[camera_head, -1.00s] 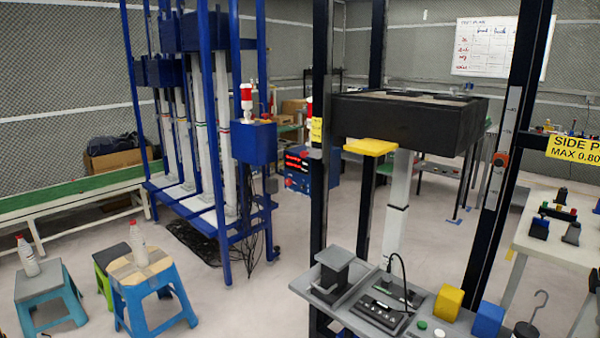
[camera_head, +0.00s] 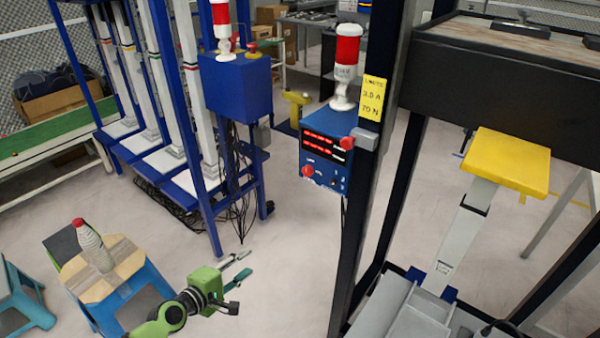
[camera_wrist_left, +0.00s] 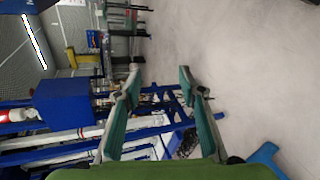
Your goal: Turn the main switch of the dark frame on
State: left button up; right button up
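The dark frame (camera_head: 397,130) stands right of centre in the head view. A blue control box (camera_head: 325,150) is mounted on its left post, with red number displays, a red knob (camera_head: 308,171) low on its front and another red knob (camera_head: 347,143) at its right side. I cannot tell which is the main switch. A red and white lamp (camera_head: 346,65) stands on the box. My left gripper (camera_head: 243,268) is low in front and left of the box, apart from it, open and empty. Its spread fingers show in the left wrist view (camera_wrist_left: 160,92). My right gripper is not in view.
A blue frame (camera_head: 205,130) with its own box (camera_head: 238,88) stands behind at left. A stool (camera_head: 125,262) with a bottle (camera_head: 92,246) is at lower left. A yellow pad (camera_head: 505,160) and a grey bench (camera_head: 415,318) are at right. The floor between the frames is clear.

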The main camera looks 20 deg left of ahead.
aim_at(306, 172)
pick_arm(q)
jog(key=w+d+r+n+t+h, duration=0.1)
jog(key=d+r+n+t+h, duration=0.15)
jog(key=r, duration=0.85)
jog(key=w+d+r+n+t+h, duration=0.15)
jog(key=d+r, duration=0.25)
jog(key=r, duration=0.8)
jog(key=shift+g, duration=0.5)
jog(key=p+x, duration=0.4)
jog(key=x, duration=0.8)
jog(key=shift+w+d, duration=0.15)
jog(key=shift+w, duration=0.25)
jog(key=shift+w+d+f, duration=0.1)
jog(key=shift+w+d, duration=0.05)
jog(key=shift+w, duration=0.1)
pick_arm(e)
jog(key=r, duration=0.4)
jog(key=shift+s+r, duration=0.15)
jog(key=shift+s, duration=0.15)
pick_arm(q)
grip_shut()
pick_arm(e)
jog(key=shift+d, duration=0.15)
